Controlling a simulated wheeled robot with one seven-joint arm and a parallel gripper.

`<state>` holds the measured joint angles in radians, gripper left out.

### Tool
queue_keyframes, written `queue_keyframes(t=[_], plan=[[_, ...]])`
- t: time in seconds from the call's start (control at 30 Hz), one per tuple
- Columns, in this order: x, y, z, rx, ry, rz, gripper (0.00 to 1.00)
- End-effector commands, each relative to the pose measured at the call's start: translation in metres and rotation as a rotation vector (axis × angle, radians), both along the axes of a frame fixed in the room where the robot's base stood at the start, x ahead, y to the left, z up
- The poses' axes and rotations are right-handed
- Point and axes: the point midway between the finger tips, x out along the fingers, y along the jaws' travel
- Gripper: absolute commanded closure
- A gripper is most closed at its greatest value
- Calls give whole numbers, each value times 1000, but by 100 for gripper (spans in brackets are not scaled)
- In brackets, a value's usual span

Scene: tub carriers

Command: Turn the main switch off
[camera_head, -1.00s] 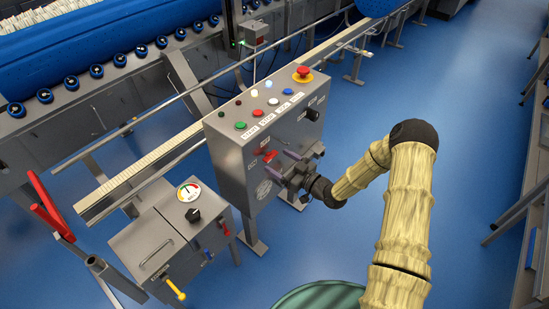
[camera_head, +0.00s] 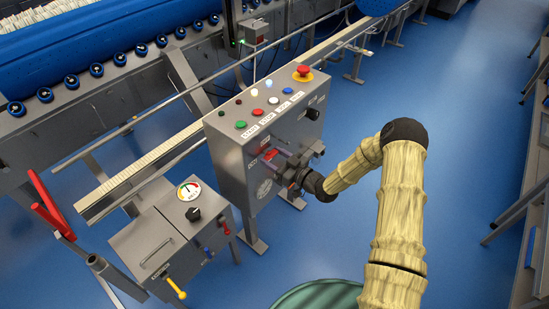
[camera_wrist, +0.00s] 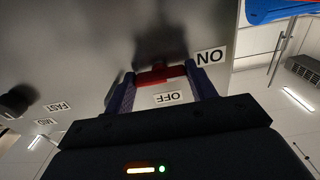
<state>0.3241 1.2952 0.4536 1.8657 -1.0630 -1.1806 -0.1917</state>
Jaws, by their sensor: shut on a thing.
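The main switch is a red handle (camera_head: 268,154) on the front face of the grey control box (camera_head: 232,168). In the wrist view the red handle (camera_wrist: 160,73) lies crosswise between my two purple fingers. An ON label (camera_wrist: 211,57) is beside its right end, and an OFF label (camera_wrist: 168,98) is below its middle; both labels appear upside down there. My gripper (camera_head: 279,160) is at the box front and shut on the red handle. In the head view the fingers partly cover the handle.
A red emergency button (camera_head: 303,71) and several coloured buttons are on the box top. A black selector knob (camera_head: 312,114) is right of the switch. A smaller grey cabinet (camera_head: 158,246) with a dial stands at left. Blue floor is clear at right.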

Motion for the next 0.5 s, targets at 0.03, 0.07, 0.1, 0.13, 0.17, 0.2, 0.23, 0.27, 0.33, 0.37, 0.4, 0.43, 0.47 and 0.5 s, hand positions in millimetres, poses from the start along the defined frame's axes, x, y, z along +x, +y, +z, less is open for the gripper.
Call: queue_keyframes(t=[0.03, 0.07, 0.1, 0.13, 0.17, 0.2, 0.23, 0.27, 0.33, 0.37, 0.4, 0.43, 0.47, 0.5], plan=[[0, 0, 0, 4, 6, 1, 67], [0, 0, 0, 8, 10, 1, 67], [0, 0, 0, 13, 17, 1, 67], [0, 0, 0, 17, 22, 1, 67], [0, 0, 0, 23, 29, 1, 67], [0, 0, 0, 33, 40, 1, 67], [0, 0, 0, 40, 49, 1, 67], [0, 0, -1, 48, 60, 1, 67], [-1, 0, -1, 70, 88, 1, 67], [0, 0, -1, 81, 103, 1, 67], [0, 0, -1, 97, 123, 1, 67], [0, 0, -1, 109, 140, 1, 67], [0, 0, -1, 122, 157, 0, 67], [0, 0, -1, 142, 181, 0, 67]])
